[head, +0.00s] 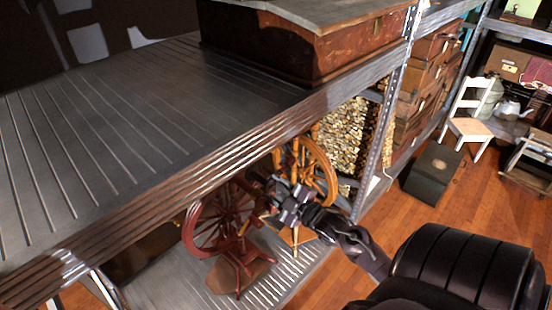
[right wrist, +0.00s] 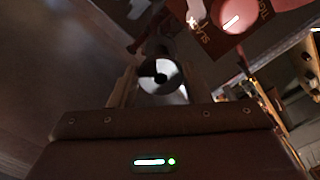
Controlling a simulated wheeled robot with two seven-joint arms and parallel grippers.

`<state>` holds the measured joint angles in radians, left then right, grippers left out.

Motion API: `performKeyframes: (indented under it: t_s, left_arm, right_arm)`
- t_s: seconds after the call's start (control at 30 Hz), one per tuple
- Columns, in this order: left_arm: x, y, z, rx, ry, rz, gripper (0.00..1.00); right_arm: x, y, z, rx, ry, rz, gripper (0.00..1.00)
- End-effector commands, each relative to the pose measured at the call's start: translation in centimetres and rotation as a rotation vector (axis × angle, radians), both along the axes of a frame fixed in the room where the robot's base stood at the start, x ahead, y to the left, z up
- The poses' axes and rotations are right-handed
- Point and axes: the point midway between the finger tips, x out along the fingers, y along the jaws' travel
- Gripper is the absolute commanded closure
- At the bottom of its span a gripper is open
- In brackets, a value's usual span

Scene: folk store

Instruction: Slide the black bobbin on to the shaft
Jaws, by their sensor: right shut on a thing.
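My right gripper (head: 272,190) reaches in under the shelf, between a dark red spinning wheel (head: 238,256) and an orange-brown one (head: 331,179). Dark red wooden parts (right wrist: 235,22) of a spinning wheel are just beyond, with lettering that reads "SLACK". I cannot make out the shaft clearly, nor whether the bobbin touches it. The left gripper is not in view.
A grey ribbed shelf (head: 130,110) overhangs the work from the left, with a brown chest (head: 300,45) on it. A metal post (head: 385,125) stands right of the wheels. Stacked firewood (head: 350,135) lies behind. A dark box (head: 435,172) and white chair (head: 468,128) stand on the floor.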

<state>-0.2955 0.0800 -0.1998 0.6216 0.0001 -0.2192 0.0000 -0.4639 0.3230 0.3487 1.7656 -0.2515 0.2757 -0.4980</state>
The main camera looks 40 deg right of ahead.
Motion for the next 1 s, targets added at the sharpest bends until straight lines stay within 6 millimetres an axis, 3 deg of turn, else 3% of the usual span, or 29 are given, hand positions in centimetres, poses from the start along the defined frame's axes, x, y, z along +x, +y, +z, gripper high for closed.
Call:
performKeyframes:
  t_s: [0.13,0.2,0.57,1.0]
  left_arm:
    - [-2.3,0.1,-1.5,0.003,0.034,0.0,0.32]
    - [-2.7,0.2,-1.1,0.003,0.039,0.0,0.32]
    - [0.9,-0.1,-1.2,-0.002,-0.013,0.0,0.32]
    - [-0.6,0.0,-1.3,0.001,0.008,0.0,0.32]
  right_arm:
    - [1.9,0.1,-0.2,-0.001,-0.004,0.0,0.7]
    - [1.8,0.1,0.1,0.0,-0.001,0.0,0.7]
    - [2.4,0.0,-0.3,-0.001,-0.001,0.002,0.7]
    - [2.6,-0.1,-0.3,0.0,-0.001,0.001,0.7]
